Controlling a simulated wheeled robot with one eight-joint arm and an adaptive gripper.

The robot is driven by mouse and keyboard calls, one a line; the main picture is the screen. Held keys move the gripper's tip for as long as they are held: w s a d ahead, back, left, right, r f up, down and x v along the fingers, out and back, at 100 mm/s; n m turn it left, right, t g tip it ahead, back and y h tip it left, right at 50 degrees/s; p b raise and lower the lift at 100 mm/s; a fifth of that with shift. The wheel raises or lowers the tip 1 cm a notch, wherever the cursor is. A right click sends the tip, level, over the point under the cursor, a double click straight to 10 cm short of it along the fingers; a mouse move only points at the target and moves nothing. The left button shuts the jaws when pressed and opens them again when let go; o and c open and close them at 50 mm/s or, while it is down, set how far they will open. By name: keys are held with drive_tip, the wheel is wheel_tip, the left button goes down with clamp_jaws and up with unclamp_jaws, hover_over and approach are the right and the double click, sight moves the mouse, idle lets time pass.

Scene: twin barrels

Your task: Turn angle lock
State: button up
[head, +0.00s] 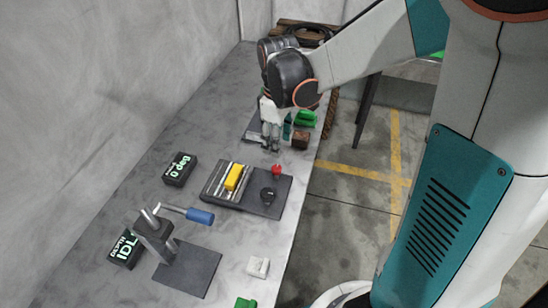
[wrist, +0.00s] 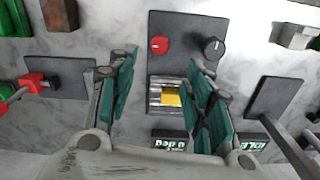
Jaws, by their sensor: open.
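A dark plate (head: 275,205) on the bench carries a slotted metal bed with a yellow block (head: 236,177), a red knob (head: 277,169) and a black knob (head: 268,195). The red knob (wrist: 159,45) and black knob (wrist: 213,48) also show in the wrist view; which one is the angle lock is not marked. A display (head: 179,167) beside the plate reads 0 deg. My gripper (head: 270,148) is open and empty, above the bench just beyond the red knob in the head view. In the wrist view its fingers (wrist: 163,65) frame the red knob and yellow block, apart from them.
A post with a blue-handled lever (head: 200,216) stands on a second plate nearer the camera, beside a display reading IDLE (head: 124,250). White (head: 257,267) and green (head: 245,303) blocks lie near the front edge. Brown (head: 300,140) and green (head: 305,118) blocks lie by my gripper.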

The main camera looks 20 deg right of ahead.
sight(277, 167)
wheel_tip(277, 167, down, 11)
drive_tip(key=b, duration=0.3)
drive_tip(key=c, duration=1.1)
